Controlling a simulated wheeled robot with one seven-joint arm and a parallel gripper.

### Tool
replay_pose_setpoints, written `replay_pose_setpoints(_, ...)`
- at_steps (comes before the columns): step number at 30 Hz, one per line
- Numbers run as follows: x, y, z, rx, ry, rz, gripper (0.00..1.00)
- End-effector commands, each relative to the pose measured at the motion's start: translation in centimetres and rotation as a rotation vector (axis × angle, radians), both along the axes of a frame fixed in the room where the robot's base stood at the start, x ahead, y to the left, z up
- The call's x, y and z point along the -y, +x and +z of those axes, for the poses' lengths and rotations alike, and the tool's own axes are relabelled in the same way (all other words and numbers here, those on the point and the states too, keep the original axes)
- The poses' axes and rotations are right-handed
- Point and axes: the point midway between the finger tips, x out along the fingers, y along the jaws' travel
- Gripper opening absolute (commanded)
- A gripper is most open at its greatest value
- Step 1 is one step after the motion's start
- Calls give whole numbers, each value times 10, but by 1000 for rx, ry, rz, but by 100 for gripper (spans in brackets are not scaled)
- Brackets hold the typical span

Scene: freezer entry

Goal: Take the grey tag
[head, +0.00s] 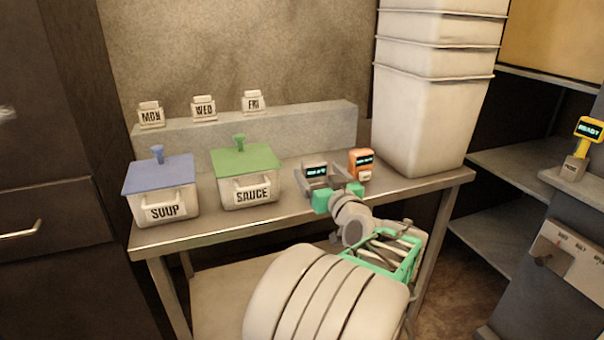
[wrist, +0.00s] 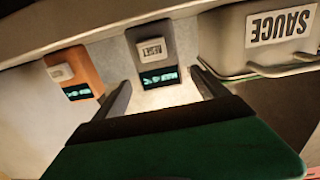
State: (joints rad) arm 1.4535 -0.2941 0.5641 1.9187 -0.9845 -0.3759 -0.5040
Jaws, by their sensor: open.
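The grey tag (head: 315,170) is a small grey block with a lit display, standing on the metal table to the right of the sauce tub. In the wrist view the grey tag (wrist: 152,50) appears upside down, with a pale button plate and a teal readout. My gripper (head: 324,181) is open at the grey tag. In the wrist view my gripper (wrist: 163,76) has one dark finger on each side of the tag's display end. Gaps show between the fingers and the tag. My gripper partly hides the tag's lower part in the head view.
An orange tag (head: 361,164) stands close to the right. The sauce tub (head: 247,190) with a green lid and the soup tub (head: 164,204) with a blue lid stand to the left. Stacked white bins (head: 425,120) fill the table's back right. A ledge (head: 290,122) carries day labels.

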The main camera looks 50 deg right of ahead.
Motion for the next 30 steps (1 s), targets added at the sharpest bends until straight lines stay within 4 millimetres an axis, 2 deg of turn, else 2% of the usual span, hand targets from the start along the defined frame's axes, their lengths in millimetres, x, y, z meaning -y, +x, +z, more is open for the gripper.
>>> replay_pose_setpoints(12,32,56,-1,0,1,-2,84)
replay_pose_setpoints(20,34,59,-1,-1,1,-2,83)
replay_pose_setpoints(30,34,60,-1,-1,1,-1,55)
